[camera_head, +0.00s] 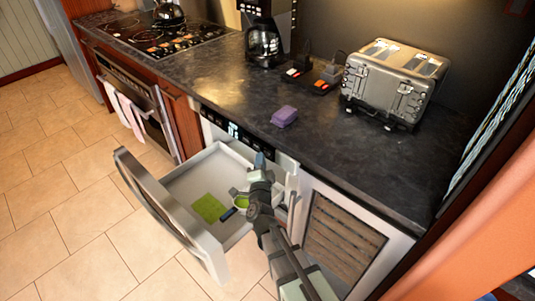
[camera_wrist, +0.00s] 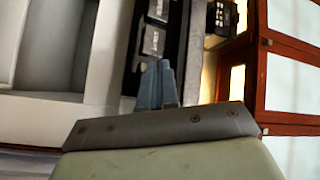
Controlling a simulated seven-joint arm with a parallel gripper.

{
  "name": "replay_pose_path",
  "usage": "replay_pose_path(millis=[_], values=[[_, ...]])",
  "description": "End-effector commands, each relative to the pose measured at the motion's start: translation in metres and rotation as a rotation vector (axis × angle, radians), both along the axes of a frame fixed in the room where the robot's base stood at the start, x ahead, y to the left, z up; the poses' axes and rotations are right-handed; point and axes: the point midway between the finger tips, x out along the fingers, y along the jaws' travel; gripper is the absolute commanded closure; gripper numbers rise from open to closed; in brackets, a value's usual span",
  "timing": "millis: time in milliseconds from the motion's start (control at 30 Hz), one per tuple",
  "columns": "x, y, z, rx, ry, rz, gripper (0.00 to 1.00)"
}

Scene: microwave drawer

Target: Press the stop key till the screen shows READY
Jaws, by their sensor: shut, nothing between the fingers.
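The microwave drawer (camera_head: 185,225) stands pulled open below the counter. Its black control panel (camera_head: 213,121) runs along the top, with a small lit screen (camera_head: 233,130) whose characters are too small to read. My gripper (camera_head: 259,157) is shut and empty, its blue-grey fingertips near the panel's right part. In the wrist view the fingertips (camera_wrist: 158,63) lie just below a key with a pale label (camera_wrist: 151,40); another labelled key (camera_wrist: 158,10) is above it. I cannot read the labels for sure. I cannot tell whether the fingertips touch the panel.
A green square (camera_head: 208,208) and a green-filled bowl (camera_head: 241,202) are inside the open drawer, below my arm. A purple sponge-like block (camera_head: 284,116) lies on the dark counter (camera_head: 215,85). A toaster (camera_head: 393,80) and a coffee maker (camera_head: 264,42) stand farther back.

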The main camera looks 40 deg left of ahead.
Motion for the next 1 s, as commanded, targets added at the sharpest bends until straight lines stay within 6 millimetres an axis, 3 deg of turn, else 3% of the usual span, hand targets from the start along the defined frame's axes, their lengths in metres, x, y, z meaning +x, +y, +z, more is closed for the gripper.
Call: replay_pose_path(millis=[1000], values=[[0.0086,0.0001,-0.0019,0.000,0.000,0.000,1.00]])
